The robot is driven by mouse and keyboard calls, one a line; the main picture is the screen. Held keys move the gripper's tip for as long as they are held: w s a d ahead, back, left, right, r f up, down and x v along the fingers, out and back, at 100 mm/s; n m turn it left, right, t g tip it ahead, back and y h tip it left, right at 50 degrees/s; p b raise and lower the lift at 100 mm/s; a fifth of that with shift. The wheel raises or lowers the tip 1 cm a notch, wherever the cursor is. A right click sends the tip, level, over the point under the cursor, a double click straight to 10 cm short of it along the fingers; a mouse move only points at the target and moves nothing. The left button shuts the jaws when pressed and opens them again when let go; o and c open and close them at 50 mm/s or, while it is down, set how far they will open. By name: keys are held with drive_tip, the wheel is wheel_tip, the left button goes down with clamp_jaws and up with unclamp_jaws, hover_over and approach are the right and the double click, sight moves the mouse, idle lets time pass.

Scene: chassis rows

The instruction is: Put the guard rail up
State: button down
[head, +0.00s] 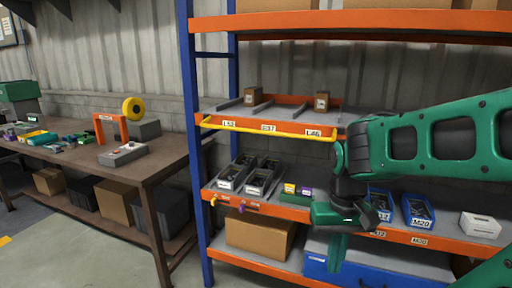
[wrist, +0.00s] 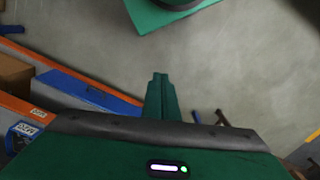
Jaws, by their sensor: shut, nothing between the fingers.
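The yellow guard rail (head: 290,135) runs along the front of the middle shelf (head: 335,116) in the head view. Its bar lies across the orange front edge, at the height of the white labels, and its ends bend back towards the shelf. My gripper (head: 337,245) is below and to the right of the rail, in front of the lower shelf, apart from the rail. Its fingers point down. In the wrist view my fingers (wrist: 160,90) are together with nothing between them, above the floor. The rail does not show in the wrist view.
The middle shelf holds small brown boxes (head: 252,96) and dividers. The lower shelf holds dark bins (head: 233,175), blue bins (head: 418,209) and a white box (head: 480,225). A blue upright (head: 190,130) and a workbench (head: 150,168) stand left. Floor (head: 90,240) is clear at front left.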

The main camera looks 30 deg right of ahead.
drive_tip(key=w+d+f+n+g+h, duration=0.45)
drive_tip(key=w+d+f, duration=0.25)
drive_tip(key=d+f, duration=0.5)
drive_tip(key=w+d+r+n+g+h, duration=0.25)
drive_tip(key=w+d+n+h, duration=0.25)
drive_tip(key=w+d+h, duration=0.3)
drive_tip(key=w+a+r+n+t+h, duration=0.2)
drive_tip(key=w+r+n+t+h, duration=0.25)
drive_tip(key=w, duration=0.25)
drive_tip(key=w+a+r+n+t+h, duration=0.1)
drive_tip(key=w+r+n+t+h, duration=0.25)
drive_tip(key=w+h, duration=0.2)
drive_tip(key=w+a+r+n+t+y, duration=0.1)
drive_tip(key=w+a+r+n+t, duration=0.1)
drive_tip(key=w+a+n+t, duration=0.5)
drive_tip(key=w+a+r+n+t, duration=0.2)
drive_tip(key=w+a+n+t, duration=0.4)
drive_tip(key=a+n+t, duration=0.25)
drive_tip(key=w+d+r, duration=0.2)
drive_tip(key=r, duration=0.3)
drive_tip(key=w+d+r+m, duration=0.1)
drive_tip(key=w+d+r, duration=0.1)
drive_tip(key=r, duration=0.3)
drive_tip(key=shift+d+r, duration=0.15)
drive_tip(key=shift+d, duration=0.6)
